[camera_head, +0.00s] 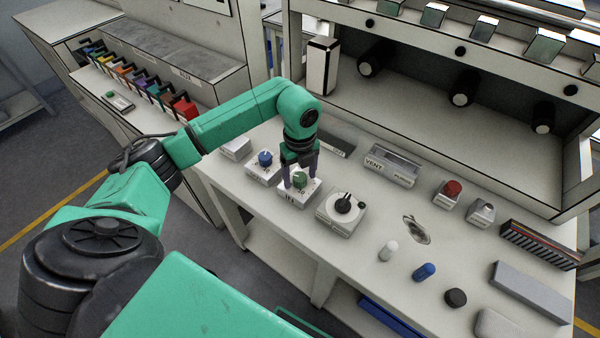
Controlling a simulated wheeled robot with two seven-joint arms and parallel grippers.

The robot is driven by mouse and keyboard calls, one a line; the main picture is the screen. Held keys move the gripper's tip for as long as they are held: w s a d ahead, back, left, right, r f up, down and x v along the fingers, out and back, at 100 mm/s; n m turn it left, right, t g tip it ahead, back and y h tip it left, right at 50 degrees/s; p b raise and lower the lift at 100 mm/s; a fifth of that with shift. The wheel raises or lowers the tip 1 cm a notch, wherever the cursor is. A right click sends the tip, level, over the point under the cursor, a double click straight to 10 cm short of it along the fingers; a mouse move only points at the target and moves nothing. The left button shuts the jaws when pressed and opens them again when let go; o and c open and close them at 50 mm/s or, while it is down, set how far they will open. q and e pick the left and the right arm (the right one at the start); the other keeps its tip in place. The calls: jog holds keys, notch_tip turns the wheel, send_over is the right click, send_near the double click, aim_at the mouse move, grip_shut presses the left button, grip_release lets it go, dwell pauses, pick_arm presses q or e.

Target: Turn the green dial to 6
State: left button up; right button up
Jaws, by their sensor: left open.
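The green dial (299,180) sits on a small white box (293,198) on the white workbench. My left gripper (300,178) points down over the dial, with one finger on each side of it. The gripper is open, and I cannot tell whether the fingers touch the dial. The dial's pointer and most of its scale are hidden or too small to read. My right gripper is not in view.
A blue dial (265,158) on a similar box stands just left, and a black dial (344,203) on a larger box just right. A VENT/PURGE unit (391,166) stands behind. Loose white, blue and black pieces lie farther right.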

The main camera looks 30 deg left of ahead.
pick_arm(q)
grip_shut()
